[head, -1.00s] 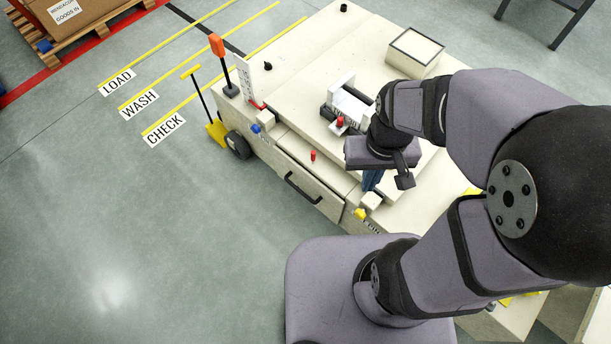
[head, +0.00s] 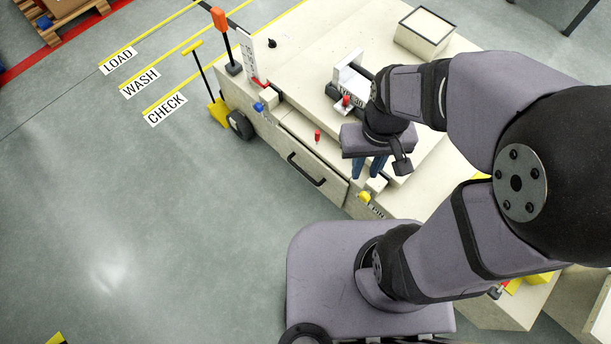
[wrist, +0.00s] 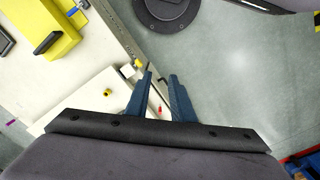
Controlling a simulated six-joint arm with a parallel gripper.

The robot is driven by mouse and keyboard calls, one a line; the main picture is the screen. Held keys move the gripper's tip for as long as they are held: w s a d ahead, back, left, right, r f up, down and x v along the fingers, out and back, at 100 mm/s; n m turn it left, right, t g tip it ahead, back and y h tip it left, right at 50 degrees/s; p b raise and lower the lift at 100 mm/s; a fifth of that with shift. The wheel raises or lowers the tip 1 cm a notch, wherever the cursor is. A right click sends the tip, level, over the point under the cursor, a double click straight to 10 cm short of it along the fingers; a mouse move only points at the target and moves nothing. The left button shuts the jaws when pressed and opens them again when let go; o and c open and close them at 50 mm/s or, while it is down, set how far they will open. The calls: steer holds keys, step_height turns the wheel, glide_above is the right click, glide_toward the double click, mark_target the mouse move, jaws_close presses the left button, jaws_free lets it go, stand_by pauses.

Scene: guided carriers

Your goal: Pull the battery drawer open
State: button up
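The drawer (head: 330,183) is a pale front panel with a black bar handle (head: 306,170), set in the near side of the pale carrier (head: 300,40). Its front looks flush with the carrier's side. My gripper (head: 366,176) is over the carrier's near edge, right of the handle and apart from it. Its blue fingers point down. In the wrist view, my gripper (wrist: 161,75) is open with nothing held between the fingertips. I cannot make out the handle in the wrist view.
A red peg (head: 317,136) stands above the drawer, a blue knob (head: 259,107) left and a yellow knob (head: 364,197) right of it. A white-and-black fixture (head: 348,82) and a box (head: 425,33) stand on the deck. The floor before the drawer is clear.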

steer(key=s+a+f+n+g+h+b, duration=0.1)
steer(key=s+a+f+n+b, duration=0.1)
steer(key=f+b, duration=0.85)
steer(key=s+a+f+n+g+b, duration=0.1)
steer(key=s+a+f+g+b, duration=0.15)
steer(key=f+b, duration=0.8)
steer(key=s+a+f+n+g+h+b, duration=0.1)
steer(key=s+a+f+n+b, duration=0.3)
steer(key=f, duration=1.2)
steer(key=w+f+n+t+h+b, duration=0.1)
steer(key=w+f+n+h+b, duration=0.15)
steer(key=f+b, duration=1.05)
steer(key=w+f+n+t+h+b, duration=0.1)
steer(key=w+f+n+h+b, duration=0.15)
steer(key=f+b, duration=1.1)
steer(key=w+a+f+n+t+h, duration=0.1)
steer(key=w+f+n+t+h, duration=0.2)
steer(key=f, duration=0.8)
steer(key=w+a+t, duration=0.2)
steer(key=w+t, duration=0.1)
steer(key=w, duration=0.6)
steer(key=w+a+r+m+t, duration=0.3)
steer(key=w+r, duration=0.4)
steer(key=w+a+r+m+t+h, duration=0.1)
steer(key=w+a+r+m+t, duration=0.2)
steer(key=w+r, duration=0.3)
steer(key=shift+w+r+m+t, duration=0.35)
steer(key=shift+w+m+t, duration=0.05)
steer(key=shift+t, duration=0.35)
